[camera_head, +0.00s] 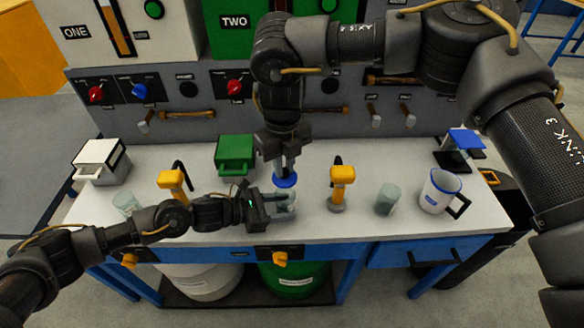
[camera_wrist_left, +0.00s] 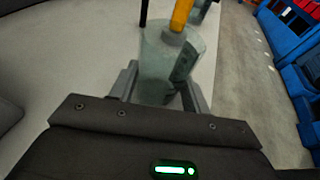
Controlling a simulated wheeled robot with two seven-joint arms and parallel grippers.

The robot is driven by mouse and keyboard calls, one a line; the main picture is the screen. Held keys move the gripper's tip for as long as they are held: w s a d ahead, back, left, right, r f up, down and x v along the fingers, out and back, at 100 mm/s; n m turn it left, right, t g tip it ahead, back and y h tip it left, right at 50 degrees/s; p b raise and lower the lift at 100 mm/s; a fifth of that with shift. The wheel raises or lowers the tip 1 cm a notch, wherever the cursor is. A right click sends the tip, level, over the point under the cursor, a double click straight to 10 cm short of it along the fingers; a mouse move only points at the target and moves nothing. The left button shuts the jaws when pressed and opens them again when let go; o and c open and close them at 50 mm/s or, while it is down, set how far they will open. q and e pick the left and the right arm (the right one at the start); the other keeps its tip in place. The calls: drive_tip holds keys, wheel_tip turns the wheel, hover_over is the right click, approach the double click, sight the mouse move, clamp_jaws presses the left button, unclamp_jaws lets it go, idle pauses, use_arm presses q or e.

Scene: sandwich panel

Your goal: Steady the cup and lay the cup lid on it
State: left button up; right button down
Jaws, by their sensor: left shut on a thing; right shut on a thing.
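The cup (camera_wrist_left: 158,68) is a clear, greenish glass that stands between the fingers of my left gripper (camera_wrist_left: 165,92) in the left wrist view. In the head view the left gripper (camera_head: 290,207) reaches in from the left and is shut on the cup (camera_head: 283,200), which is mostly hidden by the fingers. The cup lid (camera_head: 286,182) is a blue disc just above the cup. My right gripper (camera_head: 285,162) comes down from above and is shut on the lid's upper part. I cannot tell whether the lid touches the cup's rim.
Yellow taps (camera_head: 172,181) (camera_head: 340,176) stand on both sides. Other glasses (camera_head: 126,203) (camera_head: 387,199) and a blue-rimmed white mug (camera_head: 437,194) stand on the white counter (camera_head: 330,228). A green box (camera_head: 235,152) and a white box (camera_head: 101,160) stand at the back.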

sight(285, 181)
drive_tip(key=shift+f, duration=0.2)
drive_tip(key=shift+f, duration=2.65)
drive_tip(key=c, duration=0.8)
unclamp_jaws()
drive_tip(key=shift+r, duration=3.45)
